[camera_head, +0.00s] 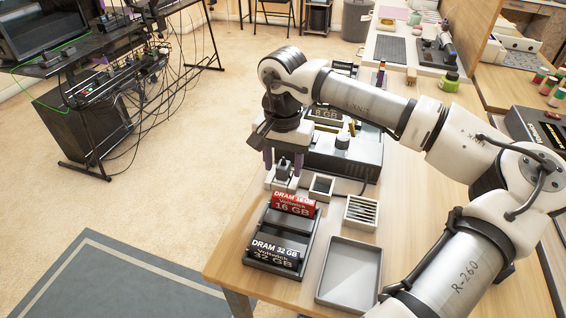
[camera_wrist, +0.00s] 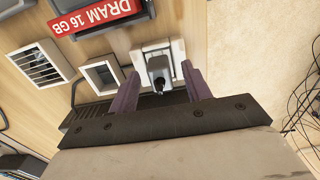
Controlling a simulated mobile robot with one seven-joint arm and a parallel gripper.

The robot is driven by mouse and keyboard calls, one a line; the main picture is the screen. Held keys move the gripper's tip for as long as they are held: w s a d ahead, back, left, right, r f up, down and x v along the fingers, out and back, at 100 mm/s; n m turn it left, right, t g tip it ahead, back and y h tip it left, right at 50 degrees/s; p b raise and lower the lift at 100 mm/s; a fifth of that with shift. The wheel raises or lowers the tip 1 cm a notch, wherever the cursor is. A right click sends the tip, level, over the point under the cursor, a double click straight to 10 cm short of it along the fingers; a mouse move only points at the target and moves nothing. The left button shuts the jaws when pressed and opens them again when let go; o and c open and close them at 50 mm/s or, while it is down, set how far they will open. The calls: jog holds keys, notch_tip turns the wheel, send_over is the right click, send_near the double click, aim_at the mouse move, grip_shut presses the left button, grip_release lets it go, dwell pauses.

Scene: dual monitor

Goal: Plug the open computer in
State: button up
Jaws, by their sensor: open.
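The open computer (camera_head: 345,155) is a dark grey case on the wooden bench, partly hidden behind my arm. Parts show inside it, including a module marked 8 GB (camera_head: 325,113). A grey plug (camera_wrist: 157,68) with a dark tip stands in a small white holder (camera_wrist: 176,47) near the bench's left edge. The plug also shows small in the head view (camera_head: 283,171). My gripper (camera_head: 283,165) points down over it. Its two purple fingers are open, one on each side of the plug, with gaps visible in the wrist view.
A black tray (camera_head: 262,233) holds a red 16 GB DRAM box (camera_head: 293,204) and a black 32 GB one (camera_head: 276,252). A small square box (camera_head: 320,187), a slotted box (camera_head: 361,212) and an empty grey tray (camera_head: 349,272) stand nearby. Open floor lies left.

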aim_at(283, 166)
notch_tip(283, 166, up, 13)
jog(key=shift+r+p, duration=0.2)
jog(key=shift+p, duration=0.15)
jog(key=shift+s+f, duration=0.1)
